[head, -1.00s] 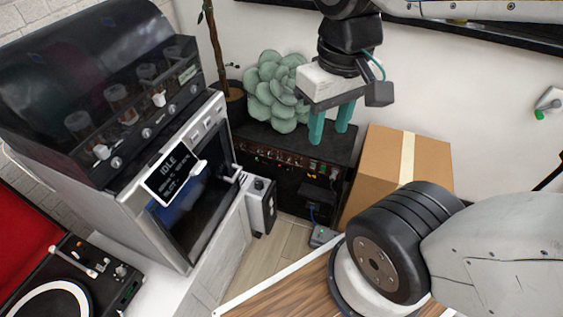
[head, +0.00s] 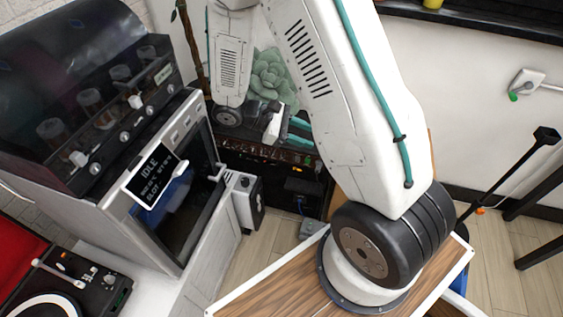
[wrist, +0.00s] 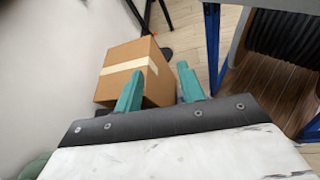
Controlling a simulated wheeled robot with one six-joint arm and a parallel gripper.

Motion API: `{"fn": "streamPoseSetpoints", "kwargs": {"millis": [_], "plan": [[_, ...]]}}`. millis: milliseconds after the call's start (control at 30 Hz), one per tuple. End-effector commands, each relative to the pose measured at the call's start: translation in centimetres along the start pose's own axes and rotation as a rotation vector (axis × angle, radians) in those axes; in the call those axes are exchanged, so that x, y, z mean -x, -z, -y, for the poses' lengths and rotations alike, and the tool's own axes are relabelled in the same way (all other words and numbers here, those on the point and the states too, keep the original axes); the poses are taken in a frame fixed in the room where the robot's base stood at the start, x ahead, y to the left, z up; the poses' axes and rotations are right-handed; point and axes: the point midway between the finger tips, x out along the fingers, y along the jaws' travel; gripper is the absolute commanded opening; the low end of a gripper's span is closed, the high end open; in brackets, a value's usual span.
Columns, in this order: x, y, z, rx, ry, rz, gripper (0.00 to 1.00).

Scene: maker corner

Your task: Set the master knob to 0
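A black amplifier (head: 275,177) stands against the back wall, with a row of small knobs and lit spots along its front panel (head: 262,150). I cannot tell which of these knobs is the master knob or where it points, as they are small and my arm covers part of the panel. My gripper (head: 299,128) is near the amplifier's top front edge in the head view, its teal fingers pointing right. In the wrist view, the fingers (wrist: 162,84) are apart with nothing between them. No contact with a knob is visible.
A green plant (head: 270,73) is behind my arm. A cardboard box (wrist: 134,72) and a blue post (wrist: 212,45) show in the wrist view. A small pedal (head: 312,229) lies on the floor.

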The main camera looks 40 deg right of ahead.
Motion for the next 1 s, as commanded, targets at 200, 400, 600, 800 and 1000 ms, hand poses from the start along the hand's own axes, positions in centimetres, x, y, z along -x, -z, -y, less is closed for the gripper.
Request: {"fn": "streamPoseSetpoints", "kwargs": {"millis": [200,400,600,800,1000], "plan": [[-3.8,8.1,-2.7,0.221,-0.233,0.193,0.39],[-7.2,16.4,-4.1,0.431,-0.48,0.33,0.39],[-10.3,25.9,-3.9,0.64,-0.777,0.427,0.39],[-10.2,34.5,-3.4,0.77,-1.126,0.462,0.39],[-6.9,37.3,-4.5,0.765,-1.332,0.47,0.39]]}}
